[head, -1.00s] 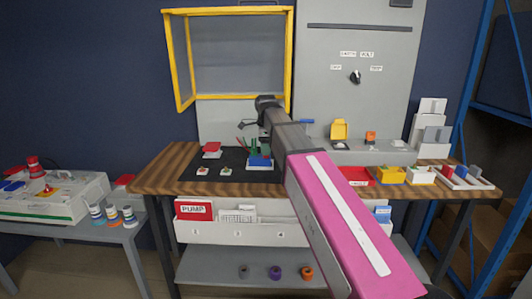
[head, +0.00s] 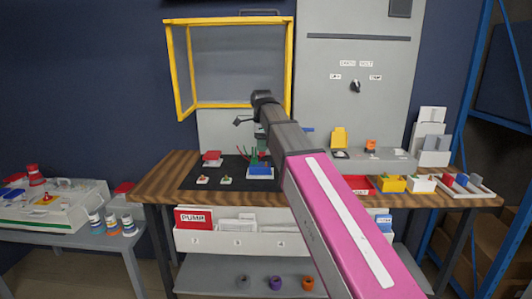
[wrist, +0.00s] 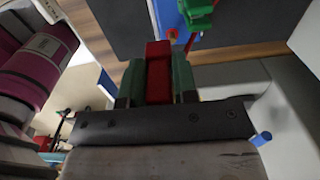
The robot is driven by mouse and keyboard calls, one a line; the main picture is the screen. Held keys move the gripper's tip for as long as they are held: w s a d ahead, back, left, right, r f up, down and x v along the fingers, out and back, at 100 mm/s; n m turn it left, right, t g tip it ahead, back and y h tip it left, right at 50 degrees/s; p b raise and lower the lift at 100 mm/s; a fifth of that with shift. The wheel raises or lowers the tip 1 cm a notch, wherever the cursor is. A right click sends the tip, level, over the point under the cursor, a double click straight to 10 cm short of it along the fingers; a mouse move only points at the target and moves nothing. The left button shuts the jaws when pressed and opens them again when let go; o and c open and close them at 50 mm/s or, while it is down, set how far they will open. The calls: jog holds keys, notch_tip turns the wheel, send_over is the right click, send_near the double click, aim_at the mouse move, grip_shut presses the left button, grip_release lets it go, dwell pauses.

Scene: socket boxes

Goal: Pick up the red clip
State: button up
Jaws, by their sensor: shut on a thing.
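The red clip (wrist: 158,75) shows in the wrist view as a red block between the two green fingers of my gripper (wrist: 157,62). My gripper is shut on it, with a finger against each side. The lower part of the clip is hidden behind the dark gripper body. In the head view my arm reaches over the wooden workbench (head: 160,182), its end above the black mat (head: 205,180). The clip cannot be clearly made out there.
A blue block (head: 260,172) with green and red parts above it sits on the mat near my gripper. A red-topped item (head: 212,155) and two small pieces stand to its left. A yellow frame (head: 182,70) rises behind. Red and yellow bins line the right side.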

jog(key=s+a+r, duration=0.5)
jog(key=s+a, duration=0.1)
jog(key=shift+s+a+r, duration=0.35)
jog(key=shift+a+r, duration=0.05)
jog(key=shift+a+f, duration=0.1)
jog(key=shift+a, duration=0.05)
